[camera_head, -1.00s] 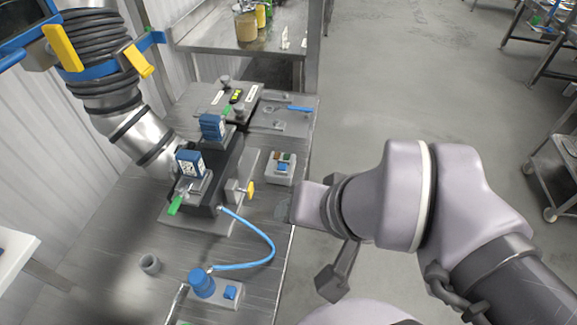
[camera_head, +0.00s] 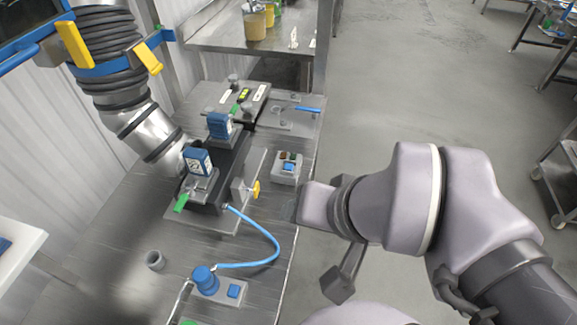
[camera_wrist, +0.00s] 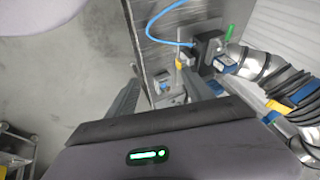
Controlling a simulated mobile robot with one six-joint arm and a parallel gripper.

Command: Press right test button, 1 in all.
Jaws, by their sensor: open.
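A small grey button box (camera_head: 286,168) sits near the right edge of the metal bench, with a blue button (camera_head: 289,167) and smaller dark and pale buttons behind it. It also shows in the wrist view (camera_wrist: 159,88), between my fingers and beyond them. A second blue button (camera_head: 233,291) is on a grey base at the bench front, beside a blue knob (camera_head: 204,279). No label shows which is the right test button. My gripper (camera_wrist: 162,82) is open and empty. In the head view it is mostly hidden behind my wrist, its dark tip at the bench edge, in front of the box.
A dark block with two blue display units (camera_head: 199,162) and a yellow knob (camera_head: 256,189) stands left of the box. A blue hose (camera_head: 265,239) curves across the bench front. Floor right of the bench is open.

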